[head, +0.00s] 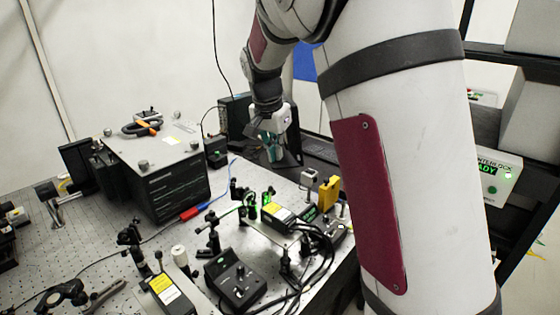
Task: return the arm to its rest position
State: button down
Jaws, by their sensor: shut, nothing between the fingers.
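My arm comes in from the upper right, and its large white links with dark red panels fill much of the right half of the head view. My gripper (277,158) points down over the back right part of the bench, in front of a dark box. It is small in the picture and partly dark against the background. Its fingers are shut, with nothing seen between them. I cannot tell how far its tips are above the bench top.
The perforated bench (60,205) carries a dark instrument box (172,185), several optical mounts, a black control box (235,281) with knobs and a yellow block (328,191). Cables run across the front. An interlock box (495,178) with green lettering stands at right, beside dark shelving.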

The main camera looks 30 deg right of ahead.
jog(key=shift+s+a+r, duration=0.15)
jog(key=shift+a+r, duration=0.1)
jog(key=shift+r, duration=0.2)
